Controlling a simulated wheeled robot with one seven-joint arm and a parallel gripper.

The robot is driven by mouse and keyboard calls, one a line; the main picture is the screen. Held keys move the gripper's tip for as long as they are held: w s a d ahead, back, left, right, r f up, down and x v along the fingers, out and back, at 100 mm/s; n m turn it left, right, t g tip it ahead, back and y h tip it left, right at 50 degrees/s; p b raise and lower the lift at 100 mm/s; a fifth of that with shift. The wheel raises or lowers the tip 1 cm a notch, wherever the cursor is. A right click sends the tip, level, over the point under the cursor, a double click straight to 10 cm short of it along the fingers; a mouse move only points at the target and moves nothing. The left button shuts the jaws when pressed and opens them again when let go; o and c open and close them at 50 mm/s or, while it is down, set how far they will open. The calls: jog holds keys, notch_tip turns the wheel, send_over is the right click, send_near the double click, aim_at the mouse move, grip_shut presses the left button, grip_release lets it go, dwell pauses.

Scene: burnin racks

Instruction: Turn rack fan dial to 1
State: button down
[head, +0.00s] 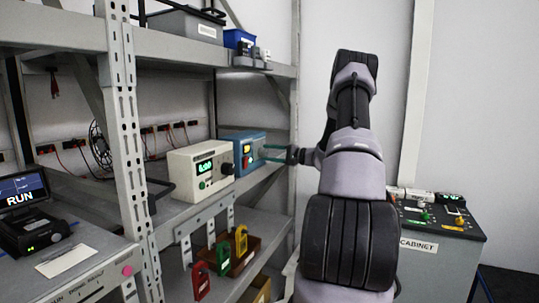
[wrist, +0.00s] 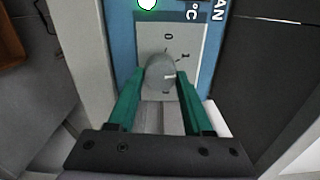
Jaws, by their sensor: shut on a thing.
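The rack fan dial (wrist: 160,72) is a round grey knob on a light grey plate (wrist: 183,38) on a blue box (wrist: 122,40). In the head view the blue box (head: 256,138) stands on the middle shelf. My gripper (wrist: 160,82) has its green fingers on either side of the knob, shut on it. My gripper also shows in the head view (head: 268,153), reaching left to the box's front. A "0" is above the knob, with small marks to the upper right; other markings are hidden or unclear.
A cream box (head: 196,172) with a green display and black knob stands left of the blue box. A rack upright (head: 125,110) is at left. A cabinet (head: 440,245) stands right of my arm.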

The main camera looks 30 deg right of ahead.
jog(key=shift+f+n, duration=0.1)
jog(key=shift+n, duration=1.1)
jog(key=shift+s, duration=0.1)
jog(key=shift+c, duration=1.6)
grip_release()
jog(key=v, duration=1)
jog(key=shift+s+d, duration=0.25)
jog(key=shift+d, duration=0.05)
